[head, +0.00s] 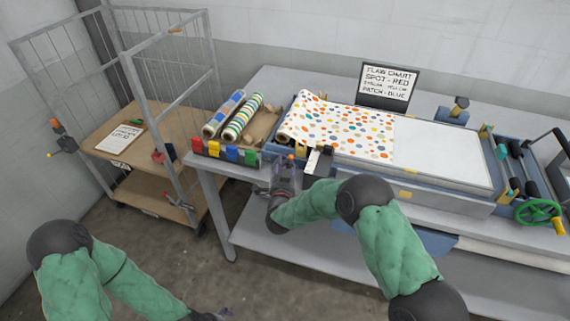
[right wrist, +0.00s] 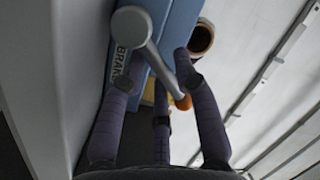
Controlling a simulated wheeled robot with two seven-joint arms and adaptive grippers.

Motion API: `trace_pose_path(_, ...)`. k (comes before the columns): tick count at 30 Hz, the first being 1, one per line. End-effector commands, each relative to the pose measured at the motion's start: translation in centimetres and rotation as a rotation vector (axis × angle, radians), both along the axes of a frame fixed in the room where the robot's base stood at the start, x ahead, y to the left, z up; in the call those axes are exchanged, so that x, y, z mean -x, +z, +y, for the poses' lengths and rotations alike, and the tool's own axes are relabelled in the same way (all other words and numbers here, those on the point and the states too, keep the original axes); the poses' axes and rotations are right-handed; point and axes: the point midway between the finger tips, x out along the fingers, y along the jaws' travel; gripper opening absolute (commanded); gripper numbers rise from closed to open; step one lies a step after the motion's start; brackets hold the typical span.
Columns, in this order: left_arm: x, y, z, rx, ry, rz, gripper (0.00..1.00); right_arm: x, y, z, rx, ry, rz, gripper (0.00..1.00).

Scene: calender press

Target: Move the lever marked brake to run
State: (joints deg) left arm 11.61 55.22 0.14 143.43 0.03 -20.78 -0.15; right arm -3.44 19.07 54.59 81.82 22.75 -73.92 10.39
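The brake lever (right wrist: 158,62) is a grey arm on a round hub, with an orange knob (right wrist: 184,102) at its end. The label BRAKE is on the blue panel (right wrist: 119,66) beside the hub. My right gripper (right wrist: 160,60) is open, its dark fingers spread on both sides of the lever arm; firm contact cannot be told. In the head view my right gripper (head: 286,172) is at the near left corner of the press, and the orange knob (head: 291,157) shows just above it. Any run marking is not readable. My left gripper (head: 224,313) barely shows at the bottom edge.
Colour-coded blocks (head: 228,153) and patterned rolls (head: 241,117) lie left of the lever. Dotted cloth (head: 340,128) covers part of the press bed. A green handwheel (head: 538,214) is at the right. A wire-sided cart (head: 185,150) stands left of the bench (head: 222,181).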

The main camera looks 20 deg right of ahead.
Motion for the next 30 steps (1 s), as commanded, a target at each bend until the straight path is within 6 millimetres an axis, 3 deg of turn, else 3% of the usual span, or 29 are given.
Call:
trace_pose_path(12, 0.00, -0.13, 0.00, 0.000, 0.000, 0.000, 0.94, -0.75, 0.00, -0.24, 0.000, 0.001, 0.001, 0.31)
trace_pose_path(15, -0.01, -0.13, 0.00, 0.000, 0.000, 0.000, 0.94, -0.74, 0.00, -0.24, 0.000, 0.001, 0.001, 0.03)
trace_pose_path(16, -0.01, -0.13, 0.00, 0.000, 0.000, 0.000, 0.94, -0.74, 0.00, -0.24, 0.000, 0.001, 0.001, 0.00)
trace_pose_path(30, 0.00, 0.42, 0.00, 0.000, 0.000, 0.000, 0.94, -0.86, 0.36, -0.04, 0.049, 0.001, 0.033, 0.00)
